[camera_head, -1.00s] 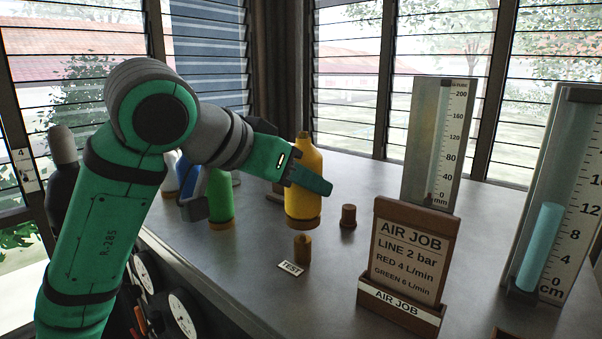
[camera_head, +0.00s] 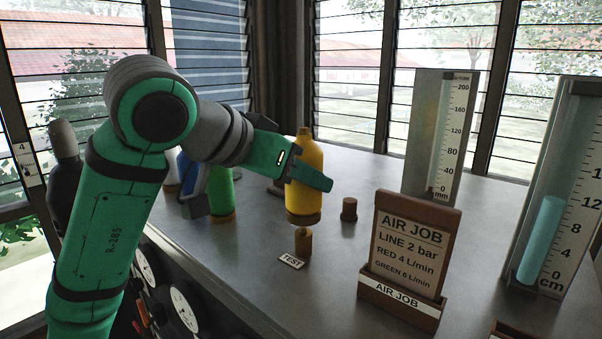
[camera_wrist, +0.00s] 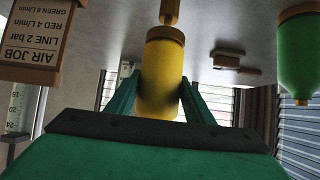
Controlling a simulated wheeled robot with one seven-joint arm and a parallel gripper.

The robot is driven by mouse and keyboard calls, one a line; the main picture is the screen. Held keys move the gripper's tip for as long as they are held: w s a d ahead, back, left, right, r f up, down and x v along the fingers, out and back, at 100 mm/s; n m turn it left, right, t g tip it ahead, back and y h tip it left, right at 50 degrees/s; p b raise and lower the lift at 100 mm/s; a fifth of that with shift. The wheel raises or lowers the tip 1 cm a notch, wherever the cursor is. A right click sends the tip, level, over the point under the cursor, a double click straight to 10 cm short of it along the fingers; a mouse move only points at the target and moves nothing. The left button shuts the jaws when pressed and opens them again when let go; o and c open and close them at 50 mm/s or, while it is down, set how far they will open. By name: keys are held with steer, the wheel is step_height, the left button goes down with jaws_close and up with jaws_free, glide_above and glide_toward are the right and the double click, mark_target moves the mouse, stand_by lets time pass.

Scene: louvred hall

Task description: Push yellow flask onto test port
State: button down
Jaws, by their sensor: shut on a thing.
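The yellow flask (camera_head: 304,180), upright with a brown band at its base, is held by my gripper (camera_head: 310,177). In the wrist view, which is upside down, the two green fingers of my gripper (camera_wrist: 160,100) close on both sides of the yellow flask (camera_wrist: 162,75). The test port (camera_head: 303,241) is a short brown peg on the bench, beside the TEST label (camera_head: 291,262). In the wrist view the test port (camera_wrist: 170,12) lines up with the flask's base. The base looks just above the peg; I cannot tell whether they touch.
A green flask (camera_head: 221,195) and blue flask (camera_head: 187,175) stand left, partly behind my arm. A small brown peg (camera_head: 349,209) stands right of the yellow flask. The AIR JOB sign (camera_head: 410,245) and two gauges (camera_head: 440,135) (camera_head: 560,190) stand further right.

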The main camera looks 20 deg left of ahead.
steer(key=shift+f, duration=0.15)
steer(key=shift+f, duration=1.1)
steer(key=c, duration=0.8)
jaws_free()
steer(key=s+a+r, duration=0.1)
steer(key=s+r, duration=0.2)
steer(key=r, duration=0.3)
steer(key=shift+a, duration=0.15)
steer(key=shift+s+r, duration=0.15)
